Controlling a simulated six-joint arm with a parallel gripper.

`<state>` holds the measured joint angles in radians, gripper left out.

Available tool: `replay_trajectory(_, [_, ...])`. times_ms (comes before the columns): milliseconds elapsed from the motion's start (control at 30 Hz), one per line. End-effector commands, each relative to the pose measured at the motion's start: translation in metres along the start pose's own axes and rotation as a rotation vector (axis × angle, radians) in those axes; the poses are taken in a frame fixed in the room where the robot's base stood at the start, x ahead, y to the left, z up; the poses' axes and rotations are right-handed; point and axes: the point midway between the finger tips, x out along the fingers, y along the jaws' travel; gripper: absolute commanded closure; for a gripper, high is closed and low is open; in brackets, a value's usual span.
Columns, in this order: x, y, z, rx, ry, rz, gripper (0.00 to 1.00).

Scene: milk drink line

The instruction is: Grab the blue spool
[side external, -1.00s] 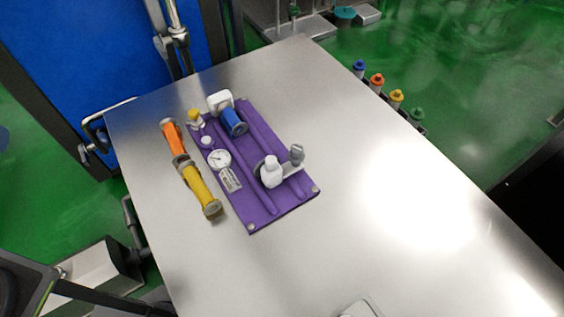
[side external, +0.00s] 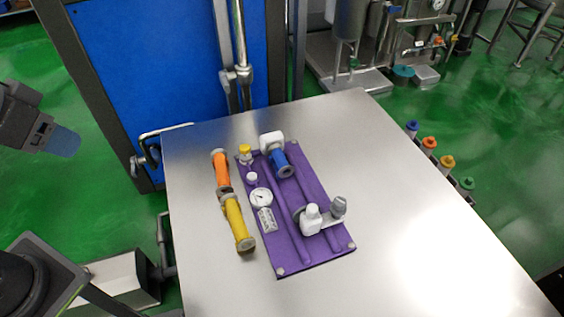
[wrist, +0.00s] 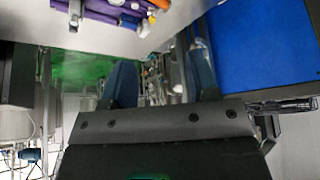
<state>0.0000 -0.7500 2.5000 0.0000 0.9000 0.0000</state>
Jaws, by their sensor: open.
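The blue spool (side external: 281,161) sits near the far end of the purple board (side external: 318,255), against a white holder (side external: 271,141). An orange spool (side external: 221,171) and a yellow spool (side external: 239,224) lie end to end on the table beside the board's left edge. My gripper (side external: 66,142) is at the far left of the side view, beyond the table's edge and well apart from the blue spool. In the wrist view my gripper (wrist: 161,76) shows two separated blue fingers with nothing held between them. The purple board (wrist: 97,10) shows there upside down at the top, partly cut off.
The board also carries a white gauge (side external: 261,198), a yellow-topped fitting (side external: 245,151) and a white-and-grey fitting (side external: 313,219). The steel table (side external: 420,260) is bare to the right. A blue panel (side external: 150,70) stands behind its left side. Several coloured-capped items (side external: 429,143) stand past the right edge.

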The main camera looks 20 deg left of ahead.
Motion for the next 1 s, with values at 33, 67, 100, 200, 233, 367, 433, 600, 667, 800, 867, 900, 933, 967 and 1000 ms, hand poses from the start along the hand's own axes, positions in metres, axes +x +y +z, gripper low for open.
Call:
replay_trajectory(33, [0.000,0.000,0.000,0.000,0.000,0.000,0.46])
replay_trajectory(67, [0.000,0.000,0.000,0.000,0.000,0.000,0.46])
replay_trajectory(100, [0.000,0.000,0.000,0.000,0.000,0.000,0.46])
replay_trajectory(200, [0.000,0.000,0.000,0.000,0.000,0.000,0.46])
replay_trajectory(233, [0.000,0.000,0.000,0.000,0.000,0.000,0.44])
replay_trajectory(367, [0.000,0.000,0.000,0.000,0.000,0.000,0.35])
replay_trajectory(433, [0.000,0.000,0.000,0.000,0.000,0.000,0.35])
replay_trajectory(600, [0.000,0.000,-0.003,0.015,-0.002,-0.001,0.35])
replay_trajectory(667, [-0.001,0.001,-0.010,0.048,-0.010,-0.002,0.35])
replay_trajectory(800, [0.002,0.006,-0.046,0.226,-0.043,-0.005,0.35])
replay_trajectory(867, [0.006,0.011,-0.068,0.336,-0.063,-0.007,0.35])
replay_trajectory(900, [0.010,0.014,-0.083,0.414,-0.075,-0.008,0.35])
replay_trajectory(933, [0.014,0.017,-0.094,0.472,-0.085,-0.009,0.35])
replay_trajectory(967, [0.018,0.021,-0.105,0.531,-0.094,-0.008,0.35])
replay_trajectory(1000, [0.025,0.025,-0.119,0.607,-0.108,-0.008,0.35])
